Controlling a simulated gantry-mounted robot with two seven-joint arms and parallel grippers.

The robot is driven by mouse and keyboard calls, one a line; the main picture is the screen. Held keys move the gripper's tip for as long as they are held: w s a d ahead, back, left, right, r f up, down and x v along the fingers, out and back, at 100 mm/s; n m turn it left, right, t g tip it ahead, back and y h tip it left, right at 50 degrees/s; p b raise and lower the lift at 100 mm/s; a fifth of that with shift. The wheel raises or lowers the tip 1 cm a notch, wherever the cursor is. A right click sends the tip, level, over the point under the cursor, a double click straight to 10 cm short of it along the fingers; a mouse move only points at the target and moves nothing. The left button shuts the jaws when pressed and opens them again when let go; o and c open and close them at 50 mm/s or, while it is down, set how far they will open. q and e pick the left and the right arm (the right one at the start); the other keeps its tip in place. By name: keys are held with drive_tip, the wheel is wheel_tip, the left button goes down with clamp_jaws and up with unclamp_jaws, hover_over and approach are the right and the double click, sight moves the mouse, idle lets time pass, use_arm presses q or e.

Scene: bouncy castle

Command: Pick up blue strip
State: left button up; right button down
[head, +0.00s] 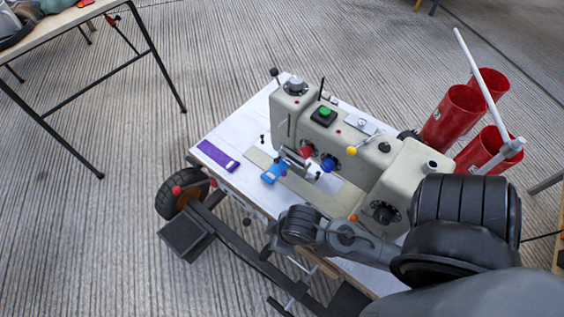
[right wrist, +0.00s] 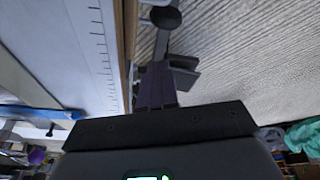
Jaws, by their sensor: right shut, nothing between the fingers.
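The blue strip (head: 273,174) lies on the white top of a sewing-machine table, near the front edge and just in front of the machine's needle area. In the right wrist view the blue strip (right wrist: 40,113) shows at the left, partly cut off by the frame and my gripper body. My right gripper (right wrist: 157,72) is shut and empty, apart from the strip, beside the table edge. In the head view my right arm reaches in from the right with its dark end near the table's front edge; its fingers are not clear there. My left gripper is not in view.
A purple strip (head: 218,155) lies to the left of the blue one. The cream sewing machine (head: 345,145) stands close behind the blue strip. Red cups (head: 453,117) are at the right. A black wheel (head: 181,192) and dark pedal (head: 188,236) sit below the table's left end.

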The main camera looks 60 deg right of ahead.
drive_tip(key=c, duration=0.8)
unclamp_jaws()
drive_tip(key=shift+o, duration=1.8)
drive_tip(key=shift+a, duration=0.15)
